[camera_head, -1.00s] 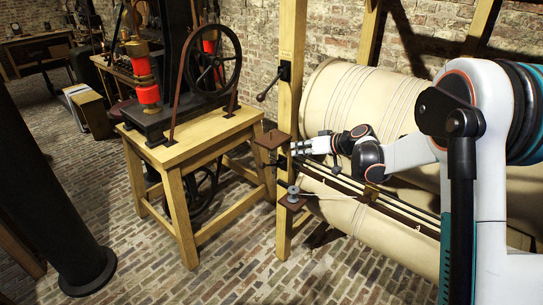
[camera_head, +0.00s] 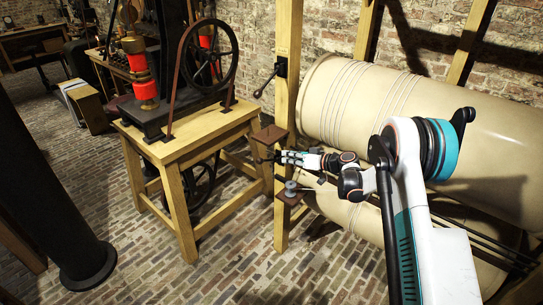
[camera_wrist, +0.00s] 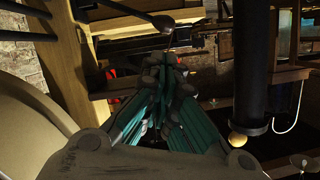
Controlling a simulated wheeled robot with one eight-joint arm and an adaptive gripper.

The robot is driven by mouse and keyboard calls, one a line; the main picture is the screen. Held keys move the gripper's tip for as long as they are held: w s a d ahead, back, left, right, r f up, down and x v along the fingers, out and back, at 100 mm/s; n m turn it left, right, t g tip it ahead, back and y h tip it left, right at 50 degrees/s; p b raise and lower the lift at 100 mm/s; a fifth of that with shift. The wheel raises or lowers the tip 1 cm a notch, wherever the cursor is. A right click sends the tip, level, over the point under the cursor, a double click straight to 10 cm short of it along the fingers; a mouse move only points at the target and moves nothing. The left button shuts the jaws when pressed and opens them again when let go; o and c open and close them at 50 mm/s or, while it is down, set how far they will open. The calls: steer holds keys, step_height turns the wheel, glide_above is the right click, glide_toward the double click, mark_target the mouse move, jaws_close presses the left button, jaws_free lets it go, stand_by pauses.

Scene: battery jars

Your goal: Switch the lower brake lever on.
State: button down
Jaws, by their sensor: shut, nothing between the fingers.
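The upper lever, a dark rod with a round knob (camera_head: 258,94), hangs from a black bracket on the wooden post (camera_head: 288,100). Lower on the post, beneath a brown shelf, a small dark lever end (camera_head: 260,160) shows; most of the lower lever is hidden by the shelf and my fingers, so its position cannot be told. My gripper (camera_head: 279,156) is shut and empty, pointing left beside the post at that height. Contact cannot be told. In the wrist view, my closed fingers (camera_wrist: 165,65) lie below a dark knobbed lever (camera_wrist: 160,21); which lever this is is unclear.
The brown shelf (camera_head: 270,134) is just above my fingers, and a small plate with a grey spool (camera_head: 290,190) is below them. Large cream drums (camera_head: 390,105) are on the right. A wooden table (camera_head: 190,143) with a wheel machine stands left. Brick floor lies between.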

mark_target(261, 163)
steer(key=b+x, duration=0.2)
steer(key=x, duration=0.8)
steer(key=shift+s, duration=0.1)
steer(key=shift+s+a+f+n+b, duration=0.15)
steer(key=shift+s+f+n+b, duration=0.15)
steer(key=shift+f+b, duration=0.15)
steer(key=shift+s+a+f, duration=0.1)
steer(key=shift+f, duration=0.05)
steer(key=shift+s+a+f+n+t+h+b, duration=0.25)
steer(key=shift+f+n+b, duration=0.1)
steer(key=shift+f+b, duration=0.1)
steer(key=shift+s+a+f+n+t+h+b, duration=0.15)
steer(key=shift+s+f+n+b, duration=0.15)
steer(key=shift+f, duration=0.2)
step_height(261, 163, down, 11)
steer(key=s+a+n+t+h+b, duration=0.1)
steer(key=n+b, duration=0.3)
steer(key=b, duration=0.2)
steer(key=shift+n+t+b, duration=0.35)
steer(key=shift+t+b, duration=0.05)
steer(key=shift+s+r, duration=0.1)
steer(key=shift+s, duration=0.05)
